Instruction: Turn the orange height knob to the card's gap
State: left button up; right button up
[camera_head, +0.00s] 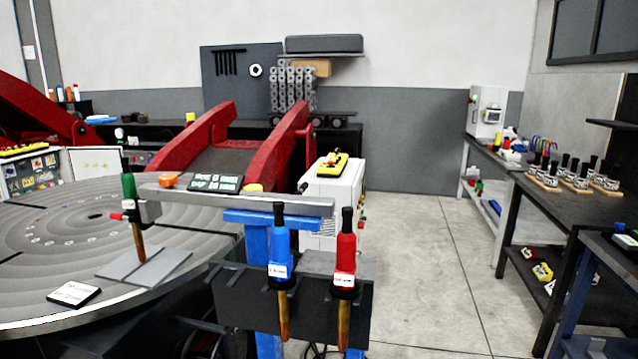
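The orange knob (168,180) sits on top of a grey beam (290,204), near its left end. A dark display panel (216,183) with pale characters, too small to read, lies on the beam right of it. A small card (73,293) with a white face and dark edge lies on the round turntable; its print is too small to read. A green-handled torch (130,190) is held upright at the beam's left end, its copper tip close above grey plates (150,268); I cannot tell the gap. Neither of my grippers is in view.
A yellow knob (253,188) is on the beam, right of the display. A blue torch (280,243) and a red torch (345,248) hang in a dark rack (240,300) in front. Red positioner arms (272,145) rise behind. Floor (430,265) right of the rack is clear.

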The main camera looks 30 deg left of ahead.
aim_at(169, 181)
jog(key=u, duration=1.4)
